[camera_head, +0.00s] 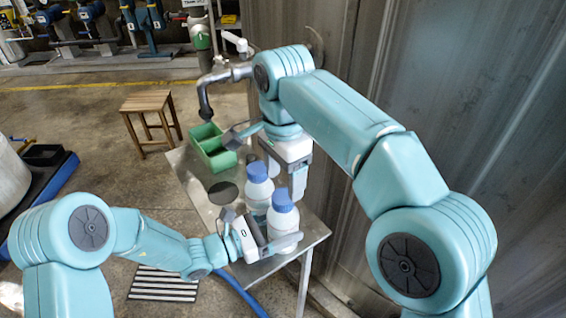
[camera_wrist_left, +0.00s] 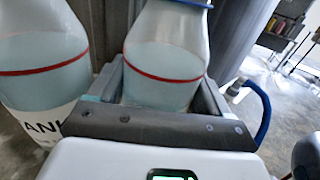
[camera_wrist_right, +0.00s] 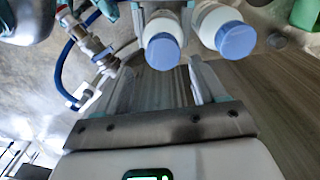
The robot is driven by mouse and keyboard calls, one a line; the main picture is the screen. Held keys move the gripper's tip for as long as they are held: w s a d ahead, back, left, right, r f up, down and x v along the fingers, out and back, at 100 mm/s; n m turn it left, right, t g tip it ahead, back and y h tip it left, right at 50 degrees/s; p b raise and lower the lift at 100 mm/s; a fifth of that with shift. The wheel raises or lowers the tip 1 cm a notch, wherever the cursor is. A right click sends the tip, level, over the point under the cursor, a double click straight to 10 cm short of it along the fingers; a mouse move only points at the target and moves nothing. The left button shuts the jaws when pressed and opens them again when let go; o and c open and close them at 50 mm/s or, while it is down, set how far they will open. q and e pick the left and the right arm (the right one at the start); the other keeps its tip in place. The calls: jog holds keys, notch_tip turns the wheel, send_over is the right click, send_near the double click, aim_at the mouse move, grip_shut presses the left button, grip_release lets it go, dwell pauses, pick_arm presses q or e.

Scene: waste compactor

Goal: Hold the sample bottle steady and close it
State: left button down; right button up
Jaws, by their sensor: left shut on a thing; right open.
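A white bottle with a blue cap (camera_head: 283,221) stands near the front right corner of the metal table (camera_head: 200,196). My left gripper (camera_head: 272,243) is shut around its body, and the left wrist view shows the bottle (camera_wrist_left: 163,80) upright between the fingers. The right wrist view shows its blue cap (camera_wrist_right: 162,52) on top; I cannot tell how tight it is. A second capped bottle (camera_head: 258,190) stands just behind it, with a label ending "ANK" in the left wrist view (camera_wrist_left: 38,75). My right gripper (camera_head: 298,184) is open and empty, pointing down beside and above the bottles.
A green divided bin (camera_head: 213,150) sits at the table's far end under a pipe spout. A dark round disc (camera_head: 223,193) lies on the table left of the bottles. A corrugated metal wall (camera_head: 350,60) is close on the right. A wooden stool (camera_head: 147,104) stands on the floor beyond.

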jog(key=n, duration=0.5)
jog(key=shift+r+n, duration=0.2)
jog(key=shift+n, duration=0.1)
jog(key=n, duration=0.2)
jog(key=shift+d+r+n, duration=0.1)
jog(key=shift+n, duration=0.3)
jog(key=n, duration=0.5)
jog(key=shift+r, duration=0.2)
jog(key=n, duration=0.2)
jog(key=shift+r+n, duration=0.1)
jog(key=shift+n, duration=0.3)
jog(key=n, duration=0.7)
jog(key=shift+r+n, duration=0.3)
jog(key=shift+r, duration=0.05)
jog(key=n, duration=0.4)
jog(key=shift+r+n, duration=0.4)
jog(key=shift+n, duration=0.2)
jog(key=shift+w+a+r, duration=0.1)
jog(key=shift+a, duration=0.1)
